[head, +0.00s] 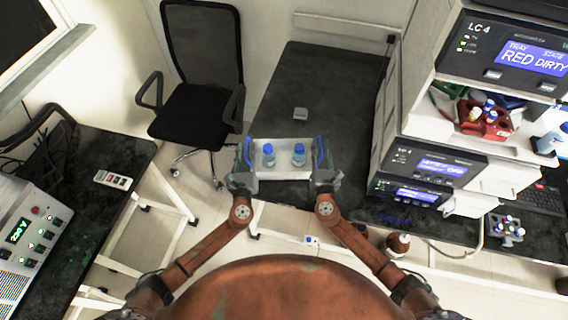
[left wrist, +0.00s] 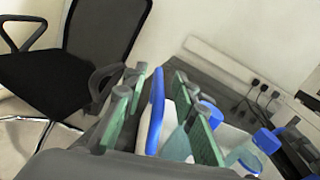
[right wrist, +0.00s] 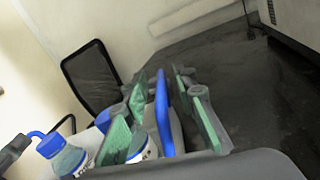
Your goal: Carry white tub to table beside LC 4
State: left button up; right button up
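The white tub (head: 284,173) is at the near edge of the dark table (head: 335,85), left of the LC 4 units (head: 432,163). I cannot tell for certain that its base rests on the top. It holds two blue-capped bottles (head: 298,155) and has a blue handle at each end. My left gripper (head: 244,160) is at the left handle (left wrist: 156,110). My right gripper (head: 325,160) is at the right handle (right wrist: 163,110). Each has its green-padded fingers on both sides of the handle, with gaps showing, so both look open.
A small grey object (head: 300,113) lies on the table behind the tub. A black office chair (head: 203,80) stands left of the table. A side bench (head: 95,200) is further left. A brown bottle (head: 397,243) stands low at the right. The table's back half is mostly clear.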

jog(key=shift+s, duration=0.15)
pick_arm(q)
jog(key=s, duration=1)
jog(key=shift+s+f, duration=0.15)
jog(key=shift+s, duration=0.25)
pick_arm(e)
jog(key=s, duration=1.1)
jog(key=shift+s+f, duration=0.15)
jog(key=shift+s, duration=0.25)
pick_arm(q)
jog(key=shift+d, duration=0.15)
pick_arm(e)
jog(key=shift+d, duration=0.15)
